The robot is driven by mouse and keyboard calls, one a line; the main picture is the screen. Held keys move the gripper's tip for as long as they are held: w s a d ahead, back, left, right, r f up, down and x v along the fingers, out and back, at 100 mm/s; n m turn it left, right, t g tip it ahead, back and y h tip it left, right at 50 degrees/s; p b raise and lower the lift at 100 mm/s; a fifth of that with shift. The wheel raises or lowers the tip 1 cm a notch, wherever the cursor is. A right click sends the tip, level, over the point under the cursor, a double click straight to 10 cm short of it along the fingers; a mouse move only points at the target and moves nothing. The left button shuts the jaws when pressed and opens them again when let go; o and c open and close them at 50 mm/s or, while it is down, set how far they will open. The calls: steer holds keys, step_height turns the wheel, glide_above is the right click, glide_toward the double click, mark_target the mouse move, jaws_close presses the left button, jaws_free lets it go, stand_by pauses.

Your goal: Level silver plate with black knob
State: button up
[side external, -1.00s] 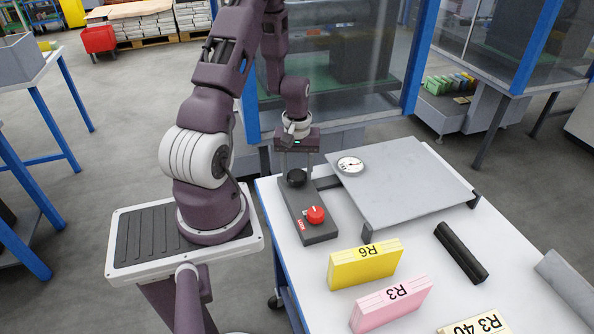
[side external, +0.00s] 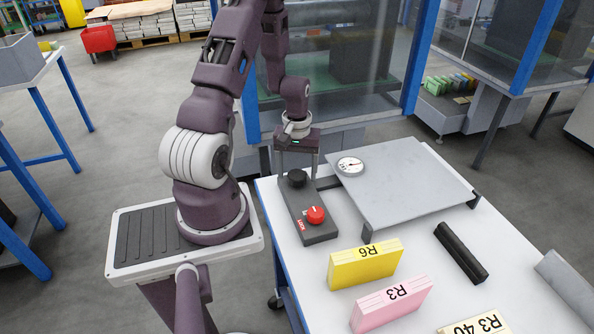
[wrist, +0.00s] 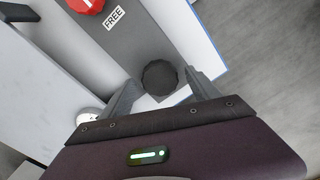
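The silver plate (side external: 405,185) is a flat grey tray-like sheet on the white table, with a round white dial gauge (side external: 350,166) at its back left corner. I cannot read the gauge exactly. The black knob (side external: 297,178) stands at the far end of a dark grey control block left of the plate, and it also shows in the wrist view (wrist: 160,77). My gripper (side external: 299,168) points down above it. In the wrist view my gripper (wrist: 165,92) is open, one finger on each side of the knob, with visible gaps.
A red knob (side external: 315,215) sits at the near end of the control block (side external: 318,235), with LOCK and FREE labels. A yellow R6 block (side external: 362,268), a pink R3 block (side external: 390,305) and a black bar (side external: 461,252) lie nearer on the table.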

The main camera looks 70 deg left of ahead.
mark_target(297, 174)
step_height(297, 174, up, 7)
steer(key=shift+r, duration=0.1)
stand_by(0.4)
steer(key=w+d+r+m+t+y, duration=0.1)
steer(key=d+r+m, duration=0.2)
steer(key=d+r, duration=0.45)
steer(key=w+d+r+m+t, duration=0.1)
steer(key=d+r+m+t, duration=0.15)
steer(key=d+r, duration=0.5)
steer(key=s+d+r+m+t+h, duration=0.1)
steer(key=s+d+r+m+t, duration=0.1)
steer(key=s+d+r+m, duration=0.5)
steer(key=s+d, duration=0.3)
steer(key=shift+d+r, duration=0.15)
steer(key=shift+r, duration=0.1)
steer(key=shift+w, duration=0.1)
